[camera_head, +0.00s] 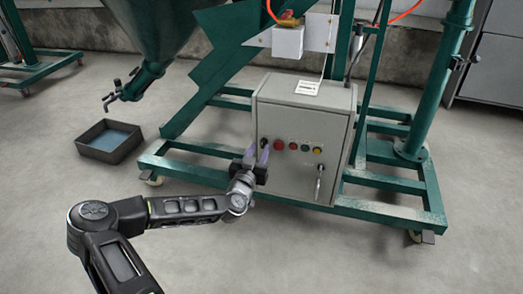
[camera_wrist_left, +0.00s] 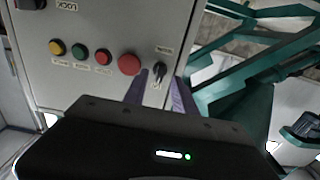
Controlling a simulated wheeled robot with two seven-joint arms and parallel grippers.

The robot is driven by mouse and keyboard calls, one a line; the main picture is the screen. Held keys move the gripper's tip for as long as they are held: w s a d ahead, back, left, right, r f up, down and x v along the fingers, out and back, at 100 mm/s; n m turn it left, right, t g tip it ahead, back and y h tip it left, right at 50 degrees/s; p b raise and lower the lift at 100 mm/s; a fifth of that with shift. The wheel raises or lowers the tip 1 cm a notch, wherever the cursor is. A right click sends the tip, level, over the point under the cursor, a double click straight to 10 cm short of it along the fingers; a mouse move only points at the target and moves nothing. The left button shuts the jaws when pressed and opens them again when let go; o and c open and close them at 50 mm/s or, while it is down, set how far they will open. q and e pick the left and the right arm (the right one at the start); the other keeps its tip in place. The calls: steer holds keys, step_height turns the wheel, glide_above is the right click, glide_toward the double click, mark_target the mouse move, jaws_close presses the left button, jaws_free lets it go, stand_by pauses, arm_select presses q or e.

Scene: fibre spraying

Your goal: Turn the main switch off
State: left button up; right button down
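The main switch is a small black rotary knob (camera_wrist_left: 160,72) with a label above and below it, at the edge of the grey control box (camera_head: 300,115). In the head view the switch (camera_head: 264,142) is partly covered by my left gripper (camera_head: 257,154). That gripper's two purple fingers point at the box face. In the left wrist view the fingers (camera_wrist_left: 160,88) stand apart, one each side of the switch, with a gap to the knob. I cannot tell how far the tips are from the panel. My right gripper is not in view.
Beside the switch are a large red button (camera_wrist_left: 129,64) and smaller red, green and yellow buttons. A latch handle (camera_head: 319,183) is lower on the box. A green steel frame (camera_head: 190,172) surrounds it. A dark tray (camera_head: 110,141) lies on the floor at left.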

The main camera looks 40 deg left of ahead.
mark_target(263, 143)
arm_select(q)
steer(key=shift+b+x, duration=0.3)
steer(key=shift+x, duration=1.1)
jaws_close()
